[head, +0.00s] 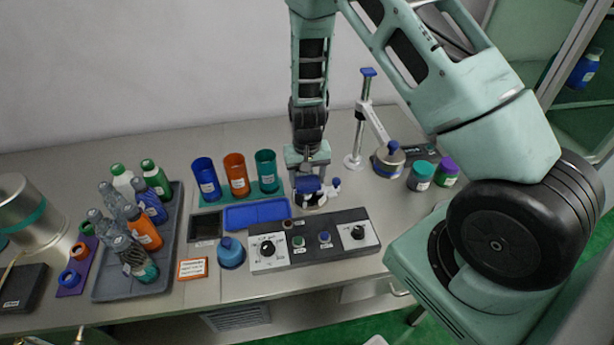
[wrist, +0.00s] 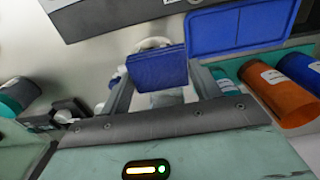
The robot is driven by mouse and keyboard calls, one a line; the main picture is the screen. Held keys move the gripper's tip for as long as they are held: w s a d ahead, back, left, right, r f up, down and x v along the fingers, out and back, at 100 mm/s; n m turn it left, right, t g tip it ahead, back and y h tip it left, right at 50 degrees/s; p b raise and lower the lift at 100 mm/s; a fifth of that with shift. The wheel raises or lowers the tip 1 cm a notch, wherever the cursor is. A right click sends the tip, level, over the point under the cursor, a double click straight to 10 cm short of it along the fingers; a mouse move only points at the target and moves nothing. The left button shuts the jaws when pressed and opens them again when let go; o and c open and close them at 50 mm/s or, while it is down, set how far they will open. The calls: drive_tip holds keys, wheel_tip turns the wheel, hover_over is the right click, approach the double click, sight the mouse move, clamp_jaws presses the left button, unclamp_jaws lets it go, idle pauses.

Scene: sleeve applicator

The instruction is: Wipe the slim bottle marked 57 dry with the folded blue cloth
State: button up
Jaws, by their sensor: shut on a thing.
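My gripper (head: 310,180) points down over the bench, behind the control panel. It is shut on the folded blue cloth (wrist: 158,68), which shows between the fingers in the wrist view and as a small blue patch (head: 308,187) in the head view. Slim bottles in clear, blue, orange, green and white stand or lean in a dark grey tray (head: 108,290) at the left, including a blue one (head: 150,206) and an orange one (head: 144,232). Their labels are too small to read, so I cannot tell which is marked 57. The gripper is well to the right of them.
Blue, orange and teal cups (head: 237,174) stand behind an empty shallow blue tray (head: 258,213). A control panel (head: 315,241) and a round blue bottle (head: 231,253) are in front. A post stand (head: 363,120) and two jars (head: 421,175) are at right. A metal cylinder (head: 25,212) is far left.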

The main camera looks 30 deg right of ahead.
drive_tip(key=shift+f+b, duration=0.75)
drive_tip(key=shift+f, duration=0.4)
drive_tip(key=shift+s+f+b, duration=0.4)
drive_tip(key=shift+f+b, duration=0.35)
drive_tip(key=shift+f, duration=0.1)
drive_tip(key=shift+r, duration=0.1)
drive_tip(key=shift+w+r+p, duration=0.25)
drive_tip(key=shift+r+p, duration=0.4)
drive_tip(key=shift+w+r+p, duration=0.2)
drive_tip(key=shift+r+p, duration=1.15)
drive_tip(key=shift+r, duration=0.35)
drive_tip(key=shift+f, duration=0.1)
